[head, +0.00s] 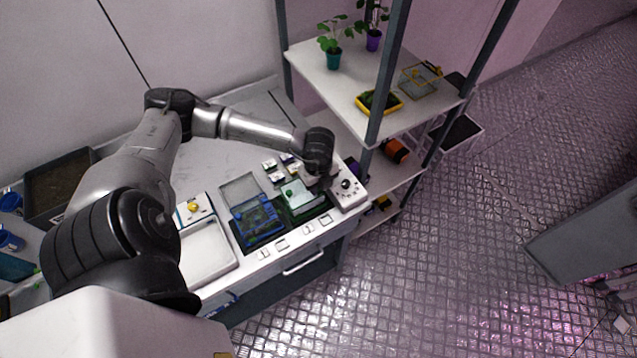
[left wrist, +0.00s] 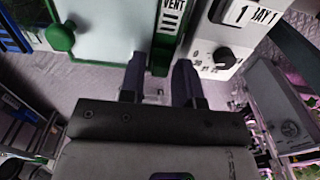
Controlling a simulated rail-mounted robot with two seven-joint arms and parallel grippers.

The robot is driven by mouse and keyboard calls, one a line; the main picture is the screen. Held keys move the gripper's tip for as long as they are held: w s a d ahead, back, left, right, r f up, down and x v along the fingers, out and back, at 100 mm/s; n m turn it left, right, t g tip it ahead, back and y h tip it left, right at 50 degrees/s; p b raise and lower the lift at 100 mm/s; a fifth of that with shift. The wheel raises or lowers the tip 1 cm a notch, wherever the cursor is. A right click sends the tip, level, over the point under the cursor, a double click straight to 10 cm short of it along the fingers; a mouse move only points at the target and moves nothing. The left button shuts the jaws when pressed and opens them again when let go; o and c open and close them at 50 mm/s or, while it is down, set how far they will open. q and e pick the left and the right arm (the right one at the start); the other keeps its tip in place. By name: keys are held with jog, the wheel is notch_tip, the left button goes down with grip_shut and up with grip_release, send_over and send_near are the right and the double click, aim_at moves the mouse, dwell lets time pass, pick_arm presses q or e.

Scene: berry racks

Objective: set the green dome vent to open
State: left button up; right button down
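The green dome (head: 299,196) stands at the right part of the bench, with a pale translucent lid and green base. In the left wrist view its pale lid (left wrist: 105,35) fills the upper left, with a round green knob (left wrist: 62,37). A strip labelled VENT (left wrist: 168,22) runs along the lid's right side; its lower end is near my fingertips and I cannot read its setting. My left gripper (left wrist: 160,72) is open, its two dark fingers apart around the strip's lower end. Contact cannot be told. In the head view the dark wrist hides the fingertips. My right gripper is not in view.
A white box with a black dial (head: 347,186) stands close right of the dome; its dial (left wrist: 224,58) is near my right finger. A blue dome (head: 257,220) is to the left, beside a white tray (head: 208,252). A shelf rack post (head: 388,70) rises behind.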

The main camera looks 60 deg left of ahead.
pick_arm(q)
grip_shut()
jog(key=a, duration=0.4)
jog(key=shift+s+b, duration=0.1)
jog(key=shift+b, duration=0.2)
jog(key=shift+d, duration=0.15)
jog(key=shift+c, duration=0.8)
grip_release()
jog(key=o, duration=0.4)
jog(key=shift+o, duration=0.2)
jog(key=shift+r, duration=0.1)
notch_tip(320, 180, up, 14)
